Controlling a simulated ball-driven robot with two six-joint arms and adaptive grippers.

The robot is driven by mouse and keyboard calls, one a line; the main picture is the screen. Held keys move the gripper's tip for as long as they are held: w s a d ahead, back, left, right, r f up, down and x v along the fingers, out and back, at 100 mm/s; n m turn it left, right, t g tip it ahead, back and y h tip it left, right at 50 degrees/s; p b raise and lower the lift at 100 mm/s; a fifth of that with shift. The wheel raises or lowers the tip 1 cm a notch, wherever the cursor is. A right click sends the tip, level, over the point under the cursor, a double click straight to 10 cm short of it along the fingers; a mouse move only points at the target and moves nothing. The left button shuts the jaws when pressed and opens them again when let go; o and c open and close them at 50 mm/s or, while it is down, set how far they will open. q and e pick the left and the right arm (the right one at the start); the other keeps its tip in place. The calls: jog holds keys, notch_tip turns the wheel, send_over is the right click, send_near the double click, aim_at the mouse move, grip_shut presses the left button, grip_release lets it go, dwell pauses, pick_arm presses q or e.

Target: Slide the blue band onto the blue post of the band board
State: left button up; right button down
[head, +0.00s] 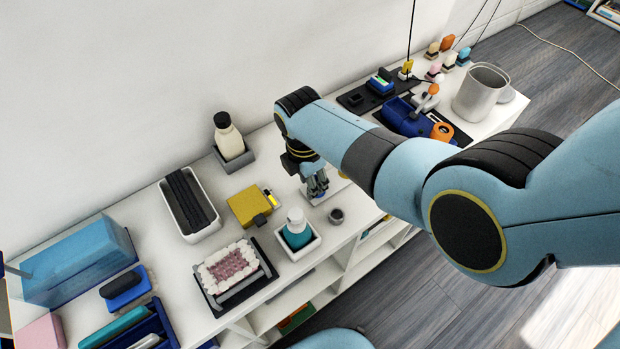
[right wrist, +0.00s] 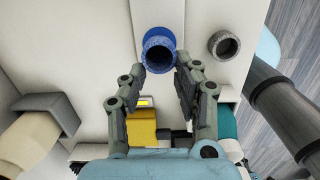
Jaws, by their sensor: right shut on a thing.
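My right gripper (head: 318,190) points down over a white board (head: 338,188) near the table's front edge. In the right wrist view, the fingertips of the right gripper (right wrist: 162,70) are shut on the blue band (right wrist: 158,52), a speckled ring with a dark opening. A plain blue cylindrical piece, seemingly the blue post (right wrist: 165,13), shows just beyond the band, over the pale board. I cannot tell whether the band is around it or only in line with it. In the head view the gripper and arm hide most of this. My left gripper is not in view.
A grey ring (right wrist: 224,44) lies beside the board; it also shows in the head view (head: 336,216). A yellow block (head: 250,205), a teal pump bottle (head: 297,232) and a cream bottle (head: 229,138) stand nearby. A metal can (head: 480,95) stands at the far right.

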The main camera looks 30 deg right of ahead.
jog(key=shift+f+b, duration=0.85)
jog(key=shift+f, duration=0.35)
jog(key=c, duration=0.9)
grip_release()
jog(key=shift+r, duration=0.1)
jog(key=r, duration=0.7)
jog(key=shift+a+r, duration=0.2)
jog(key=shift+a, duration=0.15)
